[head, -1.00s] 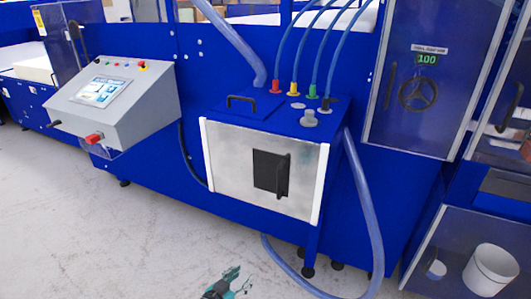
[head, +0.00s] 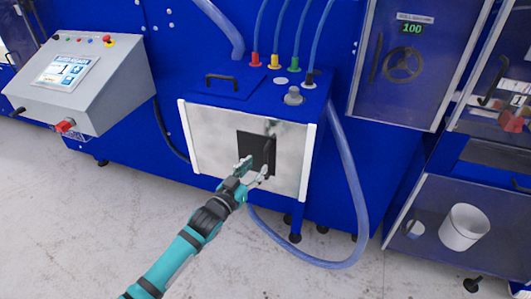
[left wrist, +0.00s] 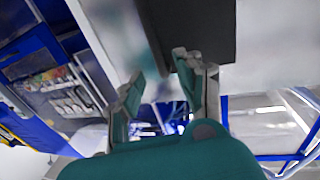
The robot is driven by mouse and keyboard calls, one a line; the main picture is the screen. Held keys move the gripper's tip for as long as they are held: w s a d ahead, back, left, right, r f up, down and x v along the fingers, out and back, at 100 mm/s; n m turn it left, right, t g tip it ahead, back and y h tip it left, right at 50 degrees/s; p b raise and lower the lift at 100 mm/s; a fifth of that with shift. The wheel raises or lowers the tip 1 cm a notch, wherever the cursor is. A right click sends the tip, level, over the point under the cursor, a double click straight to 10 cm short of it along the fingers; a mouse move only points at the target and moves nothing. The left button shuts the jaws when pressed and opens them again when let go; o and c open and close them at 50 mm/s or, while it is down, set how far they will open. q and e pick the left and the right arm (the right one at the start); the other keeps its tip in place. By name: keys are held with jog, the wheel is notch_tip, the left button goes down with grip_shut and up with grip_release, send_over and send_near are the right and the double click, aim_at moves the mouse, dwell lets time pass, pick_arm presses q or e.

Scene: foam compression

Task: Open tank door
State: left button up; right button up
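The blue tank (head: 250,112) has a silver front door (head: 212,145). A black plate (head: 245,147) with an upright dark handle (head: 269,154) is on this door. The door looks shut. My left gripper (head: 257,169) is in front of the door, just below and beside the handle. In the left wrist view its two fingers (left wrist: 163,88) are apart, with nothing seen held between them. The black plate (left wrist: 215,25) and the dark handle (left wrist: 152,30) show beyond the fingertips there. Whether a finger touches the handle cannot be told. My right gripper is not in view.
A grey control panel (head: 125,88) with a screen stands at the left. Coloured hose fittings (head: 274,62) sit on the tank top. A blue hose (head: 352,190) loops down at the right. A white bucket (head: 463,228) is far right. The pale floor (head: 70,220) is clear.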

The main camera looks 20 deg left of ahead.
aim_at(265, 157)
pick_arm(q)
jog(key=x, duration=0.6)
jog(key=shift+w+d+p, duration=0.15)
jog(key=shift+w+p, duration=0.1)
jog(key=shift+p, duration=0.1)
grip_shut()
jog(key=shift+r, duration=0.1)
